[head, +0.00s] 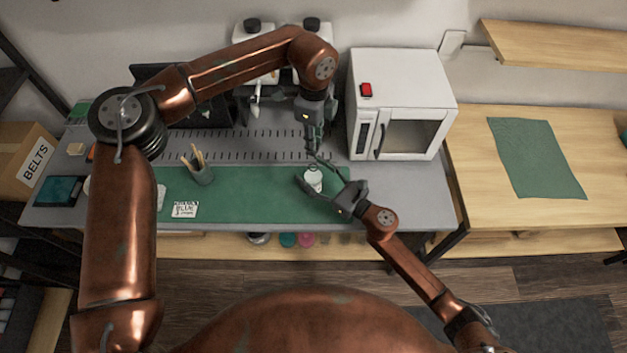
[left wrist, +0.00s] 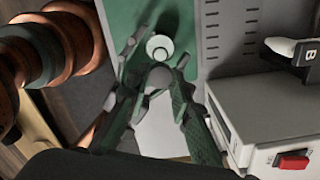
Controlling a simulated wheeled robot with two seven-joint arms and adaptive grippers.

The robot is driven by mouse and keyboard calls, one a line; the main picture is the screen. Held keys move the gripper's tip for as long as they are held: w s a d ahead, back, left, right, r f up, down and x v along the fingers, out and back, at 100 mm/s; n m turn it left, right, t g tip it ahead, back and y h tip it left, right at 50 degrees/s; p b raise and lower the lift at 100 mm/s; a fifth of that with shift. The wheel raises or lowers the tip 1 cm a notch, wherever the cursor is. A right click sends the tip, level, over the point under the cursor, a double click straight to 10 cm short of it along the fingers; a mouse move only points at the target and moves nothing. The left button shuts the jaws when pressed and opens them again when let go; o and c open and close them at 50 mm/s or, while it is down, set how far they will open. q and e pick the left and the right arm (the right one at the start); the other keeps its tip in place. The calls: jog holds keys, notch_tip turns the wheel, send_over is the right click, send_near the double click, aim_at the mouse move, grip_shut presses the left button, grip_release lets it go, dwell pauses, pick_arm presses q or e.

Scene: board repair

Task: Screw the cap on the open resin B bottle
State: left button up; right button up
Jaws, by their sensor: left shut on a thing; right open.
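The open resin B bottle (head: 313,181) is a small white bottle standing upright on the green mat. Its round white top shows in the left wrist view (left wrist: 158,47); no label on it can be read. My left gripper (head: 313,152) comes down from above, close over the bottle. In the left wrist view it is shut on a small grey round cap (left wrist: 160,78), held apart from the bottle's mouth in the picture. My right gripper (head: 313,172) is open, low at the bottle, with its fingers on either side; I cannot tell whether they touch it.
A white oven-like box (head: 403,65) with a red switch stands close right of the grippers. A pencil cup (head: 201,172) and a card marked BLUE (head: 185,209) are on the left part of the green mat (head: 250,205). The mat between cup and bottle is clear.

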jog(key=shift+w+a, duration=0.1)
jog(key=shift+c, duration=0.2)
grip_shut()
dwell(0.6)
